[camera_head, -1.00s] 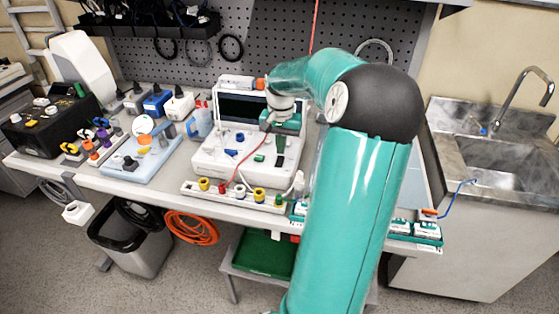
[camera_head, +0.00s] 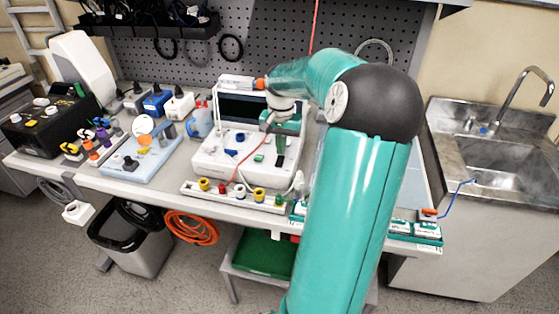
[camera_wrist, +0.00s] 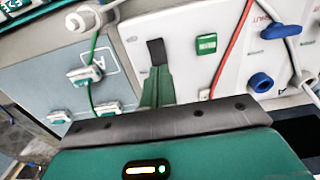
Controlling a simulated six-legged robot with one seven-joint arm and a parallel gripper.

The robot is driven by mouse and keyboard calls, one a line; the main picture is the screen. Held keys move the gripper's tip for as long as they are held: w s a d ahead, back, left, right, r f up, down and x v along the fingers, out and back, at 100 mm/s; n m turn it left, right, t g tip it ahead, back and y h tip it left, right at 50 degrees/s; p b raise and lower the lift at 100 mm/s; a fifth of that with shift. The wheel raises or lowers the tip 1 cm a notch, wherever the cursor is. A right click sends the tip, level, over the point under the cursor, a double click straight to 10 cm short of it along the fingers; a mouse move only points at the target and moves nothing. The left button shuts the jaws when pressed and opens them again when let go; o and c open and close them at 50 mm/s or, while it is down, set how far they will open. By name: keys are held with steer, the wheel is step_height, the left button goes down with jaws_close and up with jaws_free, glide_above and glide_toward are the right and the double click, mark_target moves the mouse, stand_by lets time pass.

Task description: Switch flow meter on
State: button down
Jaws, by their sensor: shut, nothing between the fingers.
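A white device with a dark screen, which looks like the flow meter (camera_head: 232,163), stands on the bench. It has a blue knob (camera_head: 240,137) and a green switch (camera_head: 258,158). The wrist view shows a green switch (camera_wrist: 206,44) and a blue knob (camera_wrist: 261,82) on a white panel. My gripper (camera_head: 280,158) hangs over the right part of the device. Its shut green fingers with a dark tip (camera_wrist: 156,50) are just left of the green switch in the wrist view. They appear apart from the switch; contact with the panel cannot be told.
A strip of coloured sockets (camera_head: 235,193) lies along the front of the device. A red cable (camera_wrist: 232,45) and a white cable (camera_wrist: 297,68) run right of the switch. A grey panel with green-clipped cables (camera_wrist: 60,85) is at left. A sink (camera_head: 495,160) stands at right.

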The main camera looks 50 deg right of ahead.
mark_target(281, 158)
steer(key=shift+f, duration=0.95)
stand_by(0.5)
steer(key=shift+r, duration=3.5)
